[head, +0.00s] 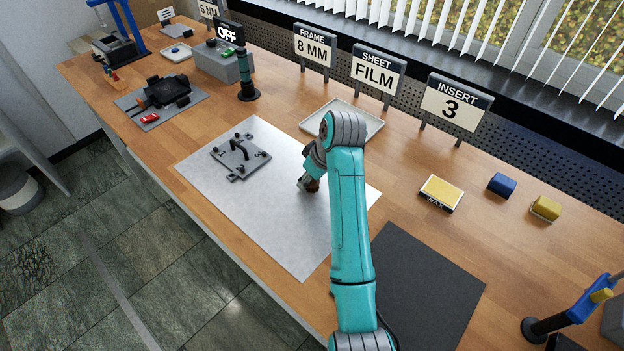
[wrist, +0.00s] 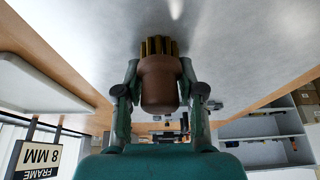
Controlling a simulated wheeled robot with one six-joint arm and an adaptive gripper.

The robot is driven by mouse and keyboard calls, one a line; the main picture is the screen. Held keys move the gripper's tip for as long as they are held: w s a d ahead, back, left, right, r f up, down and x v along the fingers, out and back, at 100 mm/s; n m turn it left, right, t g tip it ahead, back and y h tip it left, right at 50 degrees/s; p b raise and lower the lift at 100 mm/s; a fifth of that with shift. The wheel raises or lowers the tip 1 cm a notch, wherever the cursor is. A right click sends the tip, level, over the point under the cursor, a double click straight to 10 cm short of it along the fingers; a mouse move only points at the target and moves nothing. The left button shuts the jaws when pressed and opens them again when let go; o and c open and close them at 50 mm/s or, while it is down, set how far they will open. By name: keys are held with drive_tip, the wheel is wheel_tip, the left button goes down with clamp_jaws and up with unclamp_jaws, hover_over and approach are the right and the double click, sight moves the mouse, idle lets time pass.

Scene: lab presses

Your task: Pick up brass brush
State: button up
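The brass brush (wrist: 158,82) shows in the wrist view as a brown rounded body with a tuft of brass bristles. It sits between the two fingers of my gripper (wrist: 158,90), which press close against its sides. The bristles point toward the pale metal sheet; whether they touch it I cannot tell. In the head view my gripper (head: 308,183) is low over the right part of the sheet (head: 270,215), and only a small brown bit of the brush (head: 313,185) shows beneath it.
A grey plate with a handle (head: 240,158) lies on the sheet to the left. A white tray (head: 342,119) lies behind my gripper. A dark mat (head: 425,290) is at the front right. A yellow wax block (head: 441,193) and blue (head: 502,185) and yellow (head: 546,208) blocks lie further right.

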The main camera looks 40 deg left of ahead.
drive_tip(key=shift+c, duration=1.1)
wheel_tip(320, 180, up, 10)
